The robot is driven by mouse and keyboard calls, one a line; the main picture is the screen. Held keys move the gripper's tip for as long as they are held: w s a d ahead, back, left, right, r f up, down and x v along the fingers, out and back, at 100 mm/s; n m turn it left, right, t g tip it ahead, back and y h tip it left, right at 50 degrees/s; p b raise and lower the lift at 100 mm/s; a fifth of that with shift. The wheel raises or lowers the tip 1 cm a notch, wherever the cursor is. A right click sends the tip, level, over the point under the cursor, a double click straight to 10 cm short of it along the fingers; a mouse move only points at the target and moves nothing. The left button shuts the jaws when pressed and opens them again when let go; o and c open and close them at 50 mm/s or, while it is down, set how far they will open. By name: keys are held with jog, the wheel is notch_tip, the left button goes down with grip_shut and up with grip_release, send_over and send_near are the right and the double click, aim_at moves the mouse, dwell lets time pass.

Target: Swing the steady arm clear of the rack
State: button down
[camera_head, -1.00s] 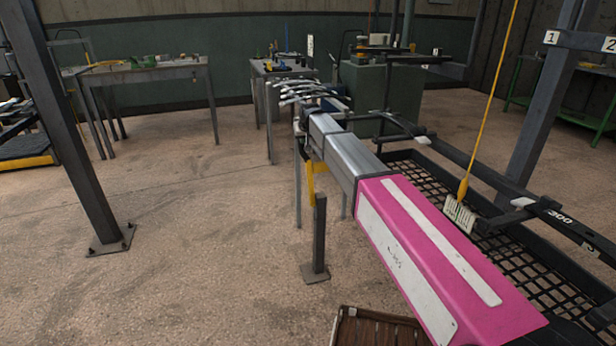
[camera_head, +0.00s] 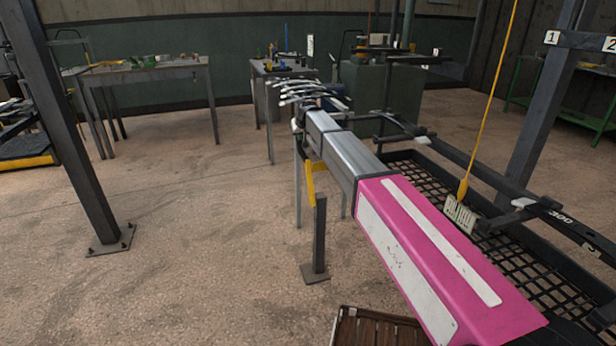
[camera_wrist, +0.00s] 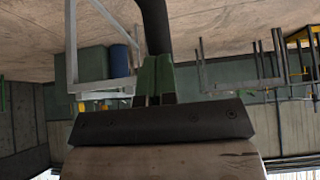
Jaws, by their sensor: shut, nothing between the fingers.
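In the wrist view, which looks upside down, my gripper (camera_wrist: 155,82) shows as green fingers together, with nothing seen between them. A dark curved rod (camera_wrist: 153,25) comes down from the top edge to the fingers; I cannot tell whether they touch it. In the head view, the rack (camera_head: 562,222) is a dark frame with bars and white tips at the right, over a black mesh tray (camera_head: 405,172). I cannot tell for sure which bar is the steady arm. A yellow piece (camera_head: 311,182) stands at a short dark post (camera_head: 319,240). My gripper is not clearly visible there.
A yellow cord (camera_head: 490,100) hangs at the right, with a pale tag at its lower end over the tray. A wooden crate (camera_head: 372,328) lies at the bottom edge. A dark column (camera_head: 75,130) stands at the left. The floor between column and short post is clear.

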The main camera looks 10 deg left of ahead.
jog(key=w+a, duration=0.6)
jog(key=w, duration=0.5)
jog(key=shift+a, duration=0.4)
dwell(2.4)
jog(key=s+d, duration=0.2)
jog(key=s, duration=0.1)
jog(key=s+d, duration=0.1)
jog(key=s, duration=0.1)
dwell(0.8)
